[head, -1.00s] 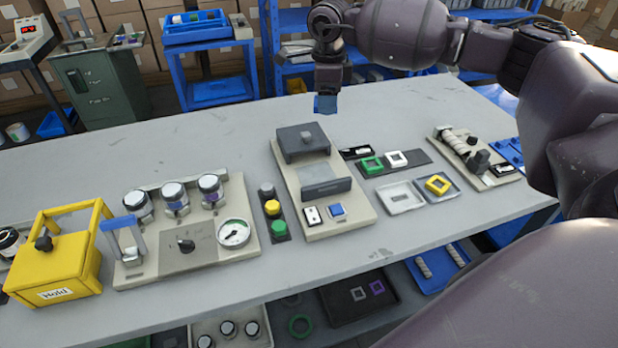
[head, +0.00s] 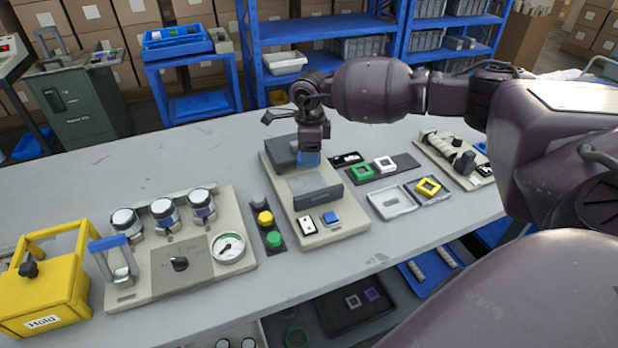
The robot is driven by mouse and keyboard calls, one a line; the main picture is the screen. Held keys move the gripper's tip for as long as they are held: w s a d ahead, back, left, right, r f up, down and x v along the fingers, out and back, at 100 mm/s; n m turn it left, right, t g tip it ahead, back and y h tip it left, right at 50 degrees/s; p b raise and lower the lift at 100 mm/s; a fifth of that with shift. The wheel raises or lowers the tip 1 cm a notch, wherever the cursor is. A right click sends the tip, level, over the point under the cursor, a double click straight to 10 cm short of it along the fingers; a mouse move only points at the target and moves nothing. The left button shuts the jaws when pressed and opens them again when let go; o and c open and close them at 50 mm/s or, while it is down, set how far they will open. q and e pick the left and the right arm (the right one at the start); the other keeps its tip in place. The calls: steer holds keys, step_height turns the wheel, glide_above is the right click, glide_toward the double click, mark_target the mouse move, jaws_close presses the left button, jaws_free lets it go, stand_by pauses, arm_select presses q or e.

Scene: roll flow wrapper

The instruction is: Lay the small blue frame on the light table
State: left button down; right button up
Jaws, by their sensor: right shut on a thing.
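My right gripper (head: 312,150) points down above the back part of the beige machine base (head: 348,228), in front of its dark grey block (head: 283,151). It is shut on the small blue frame (head: 311,159), of which only a blue patch shows below the fingers. Whether the frame touches anything beneath cannot be told. The wide worktop (head: 70,180) is pale grey. A pale square plate (head: 391,203) lies to the right of the machine, bare on top. My left gripper is not in view.
A yellow frame (head: 428,187) lies on a grey plate beside the pale one. Green (head: 361,174) and white (head: 385,164) frames lie on a dark strip behind. A gauge panel (head: 180,264) and yellow box (head: 44,290) stand left. Worktop behind the gauge panel is clear.

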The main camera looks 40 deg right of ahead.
mark_target(310, 185)
steer(key=shift+f+b, duration=0.35)
steer(key=shift+f, duration=3.75)
steer(key=shift+f, duration=0.25)
steer(key=o, duration=0.9)
step_height(310, 185, up, 12)
steer(key=shift+r+p, duration=0.25)
steer(key=shift+p, duration=0.25)
steer(key=shift+a+f, duration=0.1)
